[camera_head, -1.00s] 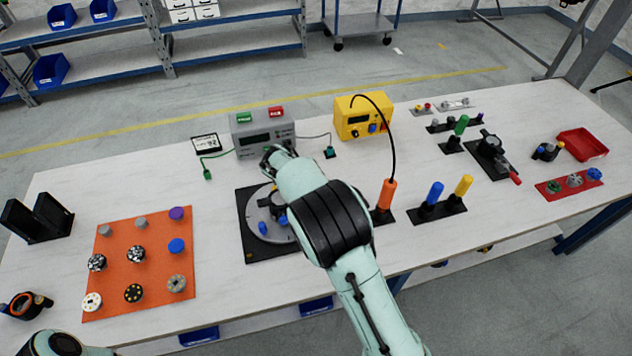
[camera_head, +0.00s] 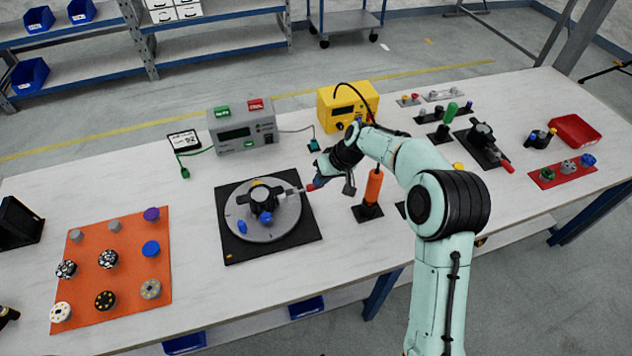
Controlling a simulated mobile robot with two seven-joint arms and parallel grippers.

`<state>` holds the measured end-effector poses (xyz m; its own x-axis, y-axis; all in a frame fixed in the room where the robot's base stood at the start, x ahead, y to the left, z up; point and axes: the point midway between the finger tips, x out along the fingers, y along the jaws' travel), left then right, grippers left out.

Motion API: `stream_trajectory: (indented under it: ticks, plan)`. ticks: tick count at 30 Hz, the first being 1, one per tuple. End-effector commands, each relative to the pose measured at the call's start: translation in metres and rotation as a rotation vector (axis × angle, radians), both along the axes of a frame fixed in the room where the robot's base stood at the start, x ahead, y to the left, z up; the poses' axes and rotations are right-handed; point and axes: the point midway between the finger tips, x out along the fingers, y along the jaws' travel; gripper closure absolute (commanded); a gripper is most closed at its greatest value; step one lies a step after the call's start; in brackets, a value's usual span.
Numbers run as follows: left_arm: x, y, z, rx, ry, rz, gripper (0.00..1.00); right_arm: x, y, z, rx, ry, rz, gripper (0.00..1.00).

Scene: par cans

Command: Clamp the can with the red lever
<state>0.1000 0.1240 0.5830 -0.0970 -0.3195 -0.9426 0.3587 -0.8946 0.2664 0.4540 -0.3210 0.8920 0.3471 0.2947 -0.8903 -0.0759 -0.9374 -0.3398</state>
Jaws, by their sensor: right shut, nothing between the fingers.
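A round grey disc (camera_head: 283,224) sits on a black square base (camera_head: 236,246) in the middle of the table. A dark fixture (camera_head: 262,200) stands on the disc, with small blue parts beside it. A pale lever (camera_head: 291,191) reaches right from the fixture and ends in a red tip (camera_head: 311,187). My right gripper (camera_head: 316,181) is shut with nothing between its fingers, at the red tip; I cannot tell whether it touches. A can in the fixture is too small to make out. My left gripper is not in view.
A grey box (camera_head: 243,130) with green and red labels and a yellow instrument (camera_head: 347,105) stand behind. An orange-handled tool (camera_head: 373,187) stands right of my gripper. An orange mat (camera_head: 130,290) holds several small cans. Another red-handled clamp (camera_head: 483,135) is at right.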

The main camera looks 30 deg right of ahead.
Motion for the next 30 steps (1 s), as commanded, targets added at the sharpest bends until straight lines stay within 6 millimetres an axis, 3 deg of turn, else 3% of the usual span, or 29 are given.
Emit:
stream_trajectory:
  ticks: [9, 30]
  plan:
    - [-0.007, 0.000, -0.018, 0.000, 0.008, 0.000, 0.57, -0.002, -0.006, -0.012, 0.053, -0.011, 0.001, 1.00]
    - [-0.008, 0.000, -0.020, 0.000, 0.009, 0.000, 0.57, -0.002, -0.008, -0.014, 0.051, -0.008, 0.000, 1.00]
